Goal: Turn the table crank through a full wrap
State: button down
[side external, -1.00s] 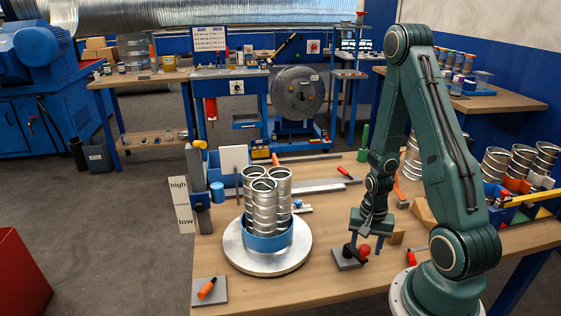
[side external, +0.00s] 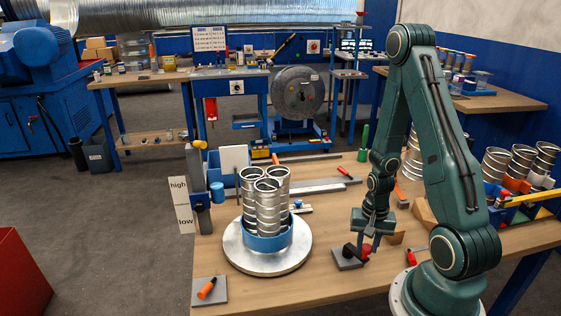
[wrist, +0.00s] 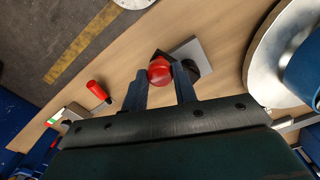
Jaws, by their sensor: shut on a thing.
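The crank has a dark hub on a grey base plate (side external: 347,262) on the wooden table, with a red knob (side external: 366,252) at its right. My gripper (side external: 367,246) reaches down with its fingers around this knob and is shut on it. In the wrist view, the red knob (wrist: 160,70) sits between the two fingertips, with the grey base plate (wrist: 193,50) partly hidden behind. A silver turntable (side external: 240,258) stands left of the crank. A blue ring (side external: 268,242) on it holds several upright silver spiral ducts (side external: 266,203).
A red-handled tool (side external: 411,257) lies right of the crank. Bare table lies in front of the crank.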

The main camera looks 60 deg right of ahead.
jog(key=w+d+n, duration=0.5)
jog(key=d+n, duration=0.3)
jog(key=n, duration=1.3)
jog(key=w+a+n, duration=0.6)
jog(key=n, duration=1.3)
jog(key=shift+w+n, duration=0.3)
jog(key=shift+w, duration=0.1)
